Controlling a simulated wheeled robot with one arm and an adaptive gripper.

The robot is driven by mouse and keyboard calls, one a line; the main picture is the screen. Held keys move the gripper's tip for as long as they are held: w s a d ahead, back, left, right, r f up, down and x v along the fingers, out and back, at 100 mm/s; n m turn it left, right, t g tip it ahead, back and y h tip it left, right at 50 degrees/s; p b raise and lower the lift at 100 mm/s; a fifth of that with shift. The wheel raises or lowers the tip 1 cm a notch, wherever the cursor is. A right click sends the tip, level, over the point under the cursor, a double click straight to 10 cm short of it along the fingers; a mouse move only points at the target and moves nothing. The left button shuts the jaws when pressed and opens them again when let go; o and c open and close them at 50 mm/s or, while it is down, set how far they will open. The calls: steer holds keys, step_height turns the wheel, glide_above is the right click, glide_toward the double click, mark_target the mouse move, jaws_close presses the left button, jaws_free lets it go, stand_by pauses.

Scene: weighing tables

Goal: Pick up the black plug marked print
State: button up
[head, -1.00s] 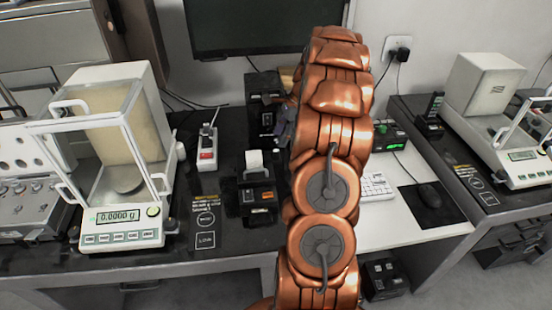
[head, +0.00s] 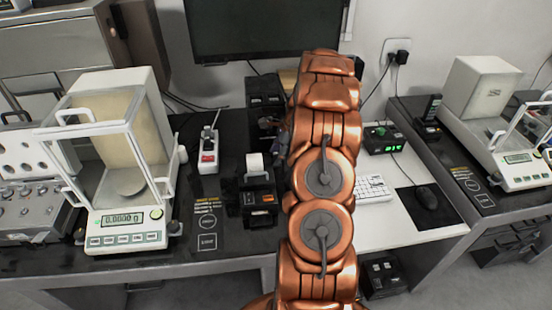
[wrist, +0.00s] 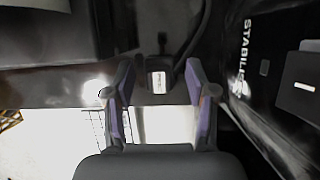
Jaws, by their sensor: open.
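In the wrist view, a small black plug (wrist: 160,62) with a white label sits between the fingers of my gripper (wrist: 157,77). A dark cord runs from it toward the top of the picture. The label's print is too small to read surely. The purple-padded fingers are open, one on each side of the plug, with a gap at both sides. In the head view, my copper arm covers most of the gripper and the plug cannot be made out.
A black box marked STABILI (wrist: 245,50) stands close at the right in the wrist view. In the head view, a balance (head: 125,228), a power strip (head: 208,150) and a small printer (head: 257,195) are left of my arm. A keyboard (head: 374,189) is to its right.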

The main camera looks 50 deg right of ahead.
jaws_close()
stand_by(0.5)
steer(key=shift+r, duration=0.15)
